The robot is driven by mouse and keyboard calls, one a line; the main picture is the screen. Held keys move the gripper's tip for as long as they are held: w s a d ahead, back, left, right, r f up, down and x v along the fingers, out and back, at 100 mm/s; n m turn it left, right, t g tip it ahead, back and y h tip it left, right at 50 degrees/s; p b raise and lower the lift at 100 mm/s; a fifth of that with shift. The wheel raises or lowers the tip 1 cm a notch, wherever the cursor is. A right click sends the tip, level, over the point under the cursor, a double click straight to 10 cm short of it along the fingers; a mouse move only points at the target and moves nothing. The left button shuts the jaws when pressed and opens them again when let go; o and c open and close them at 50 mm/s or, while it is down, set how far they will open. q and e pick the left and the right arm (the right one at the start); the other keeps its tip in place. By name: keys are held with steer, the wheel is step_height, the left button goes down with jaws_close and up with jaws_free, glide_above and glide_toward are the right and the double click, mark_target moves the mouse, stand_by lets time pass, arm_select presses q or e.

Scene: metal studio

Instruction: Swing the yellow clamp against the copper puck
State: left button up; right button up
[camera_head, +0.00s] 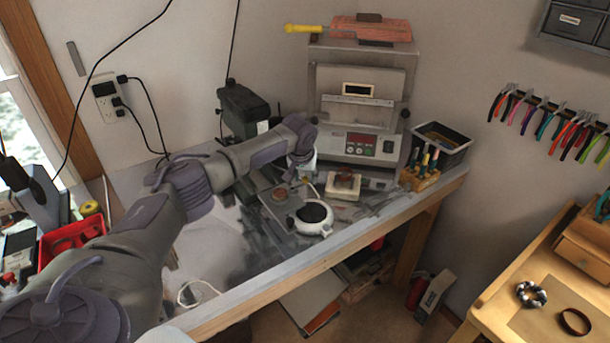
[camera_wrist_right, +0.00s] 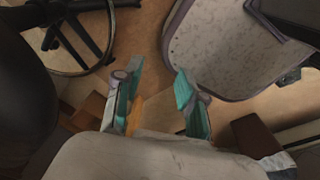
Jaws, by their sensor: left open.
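In the head view my left arm reaches across the workbench (camera_head: 240,262). My left gripper (camera_head: 295,172) points down over the bench, open, small and partly hidden by its own wrist.
A white round pot (camera_head: 302,221) with a dark top stands right of the disc. The machine (camera_head: 352,146) stands behind, with a tool rack (camera_head: 419,179) and black bin (camera_head: 459,147) at right. A red tray (camera_head: 60,240) is at left. The bench front is fairly clear.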

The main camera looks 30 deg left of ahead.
arm_select(q)
steer(key=shift+c, duration=0.2)
jaws_close()
